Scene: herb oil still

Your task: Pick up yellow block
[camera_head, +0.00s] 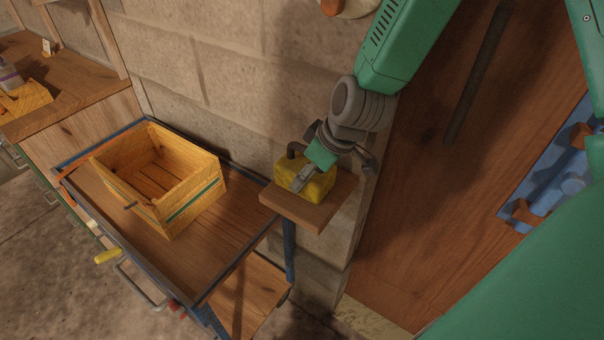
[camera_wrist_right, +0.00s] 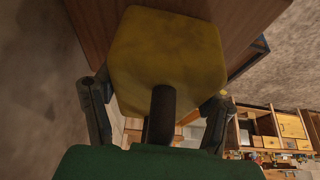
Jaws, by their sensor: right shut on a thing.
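The yellow block (camera_head: 321,188) sits on a small wooden shelf (camera_head: 305,213) against the block wall in the head view. In the right wrist view the yellow block (camera_wrist_right: 165,55) fills the upper middle, and the dark handle (camera_wrist_right: 161,108) points toward the palm. The fingers of my right gripper (camera_wrist_right: 155,110) lie on either side of the block. I cannot tell whether the block touches the shelf. My left gripper is not in view.
Left of the shelf stands a blue-framed cart (camera_head: 235,255) with an open, empty-looking wooden crate (camera_head: 195,211) on it. A workbench (camera_head: 75,92) is at the far left. A wooden door (camera_head: 440,190) with blue hardware (camera_head: 550,175) is at the right.

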